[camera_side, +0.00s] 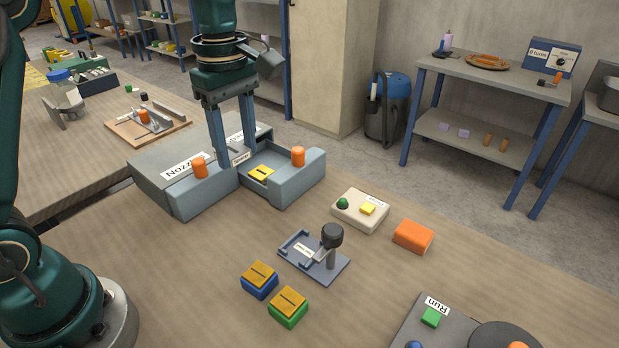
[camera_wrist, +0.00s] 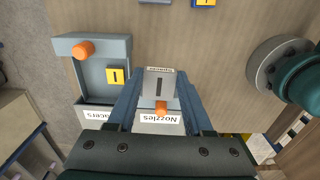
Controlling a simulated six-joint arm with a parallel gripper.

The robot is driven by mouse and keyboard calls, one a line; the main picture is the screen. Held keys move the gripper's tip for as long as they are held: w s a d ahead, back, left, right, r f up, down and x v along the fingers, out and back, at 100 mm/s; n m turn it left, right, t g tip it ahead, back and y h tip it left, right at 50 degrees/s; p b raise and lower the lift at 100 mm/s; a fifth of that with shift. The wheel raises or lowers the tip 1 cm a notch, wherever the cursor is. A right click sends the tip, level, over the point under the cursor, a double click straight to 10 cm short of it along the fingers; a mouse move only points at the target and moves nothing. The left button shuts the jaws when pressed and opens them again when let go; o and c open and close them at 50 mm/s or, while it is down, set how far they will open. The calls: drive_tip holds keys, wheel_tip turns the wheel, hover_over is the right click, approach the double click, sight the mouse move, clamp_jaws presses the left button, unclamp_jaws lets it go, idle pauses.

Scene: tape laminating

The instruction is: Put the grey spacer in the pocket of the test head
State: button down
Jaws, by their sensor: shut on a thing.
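My gripper (camera_side: 238,154) is shut on the grey spacer (camera_wrist: 159,86), a small block with a dark slot on top and a white label at its end. In the side view the spacer's label (camera_side: 241,158) shows between my blue fingers, by the drawer unit. I cannot tell its exact height there. A blue-grey plate with a clamp, a black knob and a white label (camera_side: 304,250) lies on the table at the front; I take it for the test head. Its label is too small to read, and its pocket is not clear.
The Spacers drawer (camera_side: 308,181) stands open, with an orange knob and a yellow slotted piece (camera_side: 261,173) inside. The Nozzles drawer (camera_side: 197,196) looks closed. A cream block (camera_side: 346,211), an orange block (camera_side: 413,236) and blue (camera_side: 259,288) and green (camera_side: 289,316) blocks surround the plate.

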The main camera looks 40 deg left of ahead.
drive_tip(key=shift+w+d+f+n, duration=0.2)
drive_tip(key=shift+d+f+n, duration=0.1)
drive_tip(key=shift+d+f, duration=0.1)
hover_over(310, 254)
wheel_tip(310, 254, down, 8)
drive_tip(key=shift+r, duration=0.1)
drive_tip(key=shift+f, duration=2)
drive_tip(key=shift+f, duration=0.45)
drive_tip(key=shift+f, duration=0.2)
drive_tip(key=shift+c, duration=1.5)
unclamp_jaws()
wheel_tip(310, 254, up, 13)
drive_tip(key=s+a+r+m+t, duration=0.3)
drive_tip(key=s+a+r+m, duration=0.3)
drive_tip(key=m, duration=0.3)
drive_tip(key=s+a+f+m+t, duration=0.2)
drive_tip(key=s+a+f+m, duration=0.2)
drive_tip(key=s+m, duration=0.5)
drive_tip(key=shift+s+a+f+t, duration=0.15)
drive_tip(key=shift+s+a+t, duration=0.15)
drive_tip(key=shift+s+a, duration=0.1)
